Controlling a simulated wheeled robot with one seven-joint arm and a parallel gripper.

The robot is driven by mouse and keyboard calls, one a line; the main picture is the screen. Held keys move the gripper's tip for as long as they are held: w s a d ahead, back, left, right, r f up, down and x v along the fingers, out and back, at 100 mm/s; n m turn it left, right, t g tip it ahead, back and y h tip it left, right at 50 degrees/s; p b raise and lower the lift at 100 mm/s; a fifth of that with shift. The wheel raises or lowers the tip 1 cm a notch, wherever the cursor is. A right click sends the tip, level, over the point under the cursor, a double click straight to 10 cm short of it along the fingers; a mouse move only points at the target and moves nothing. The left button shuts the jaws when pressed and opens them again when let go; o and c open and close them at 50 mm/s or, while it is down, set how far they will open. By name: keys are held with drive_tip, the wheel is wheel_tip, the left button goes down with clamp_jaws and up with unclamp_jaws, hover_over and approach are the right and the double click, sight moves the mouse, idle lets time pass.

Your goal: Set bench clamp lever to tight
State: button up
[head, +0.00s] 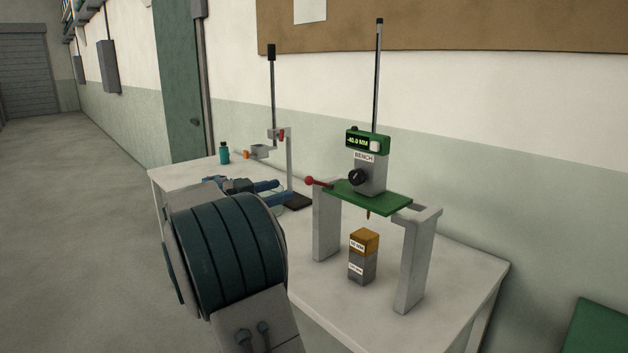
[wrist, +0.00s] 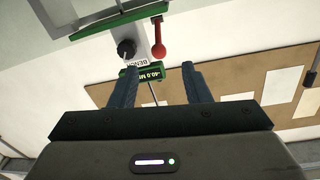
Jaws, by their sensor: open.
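The clamp lever (head: 319,183) is a red bar with a round red knob, sticking out left from the green plate of the bench gauge in the head view. In the wrist view the lever (wrist: 158,38) shows at the top centre, its knob toward my fingers. My gripper (head: 272,188) is open and empty, to the left of the knob with a small gap. In the wrist view my gripper (wrist: 158,72) has its two blue fingers spread apart, with the lever above the space between the tips. The gauge display (head: 358,141) reads about -40.0 MM.
The green plate (head: 352,196) spans two grey posts, with a black dial (head: 357,177) on the gauge body. An orange block (head: 364,241) sits on a grey block below. A second stand (head: 290,165) and a teal bottle (head: 224,153) are behind my gripper on the white table (head: 455,278).

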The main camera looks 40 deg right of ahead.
sight(309, 183)
drive_tip(key=d+p, duration=0.3)
drive_tip(key=d, duration=0.9)
drive_tip(key=shift+s+d, duration=0.15)
drive_tip(key=shift+d, duration=0.2)
clamp_jaws()
